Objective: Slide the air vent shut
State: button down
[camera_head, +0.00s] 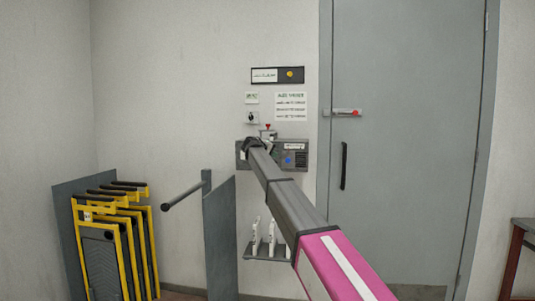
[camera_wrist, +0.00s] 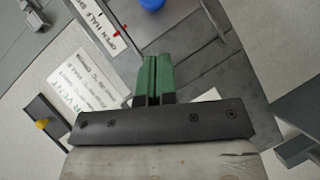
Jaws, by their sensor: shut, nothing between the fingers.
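The air vent is a grey wall panel (camera_head: 303,160) left of the door, with a pale label strip, a blue knob (camera_head: 288,160) and a dark grille at its right. In the wrist view, a scale label (camera_wrist: 96,24) reading "OPEN HALF SH…" and a red mark show at upper left. The blue knob (camera_wrist: 152,4) is at the top edge, partly cut off. My gripper (camera_wrist: 153,60) has green fingers pressed together, empty, below the knob in that picture and apart from it. In the head view my arm's end covers the panel's left part. The slider's exact position is unclear.
A printed sign (camera_head: 290,106) and a plate with a yellow knob (camera_head: 290,74) are above the panel. A grey door (camera_head: 405,150) with a red-tipped latch is at right. Yellow-framed plates (camera_head: 105,250), a grey upright board (camera_head: 220,240) and a small rack (camera_head: 265,252) are lower.

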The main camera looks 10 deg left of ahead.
aim_at(294, 157)
jog(key=shift+w+d+f, duration=0.2)
jog(key=shift+d+f, duration=0.15)
jog(key=shift+d, duration=0.35)
jog(key=shift+w+d+f, duration=0.2)
jog(key=shift+d+f, duration=0.2)
jog(key=shift+d, duration=0.25)
jog(key=shift+w+d+f, duration=0.2)
jog(key=shift+d+f, duration=0.15)
jog(key=shift+d, duration=0.35)
jog(key=d, duration=0.7)
jog(key=shift+s, duration=0.15)
jog(key=shift+a, duration=0.1)
jog(key=shift+a+r, duration=0.2)
jog(key=shift+a, duration=0.05)
jog(key=w+a+v, duration=0.1)
jog(key=v, duration=1.1)
jog(key=shift+a+r, duration=0.45)
jog(key=shift+a, duration=0.1)
jog(key=shift+w, duration=0.1)
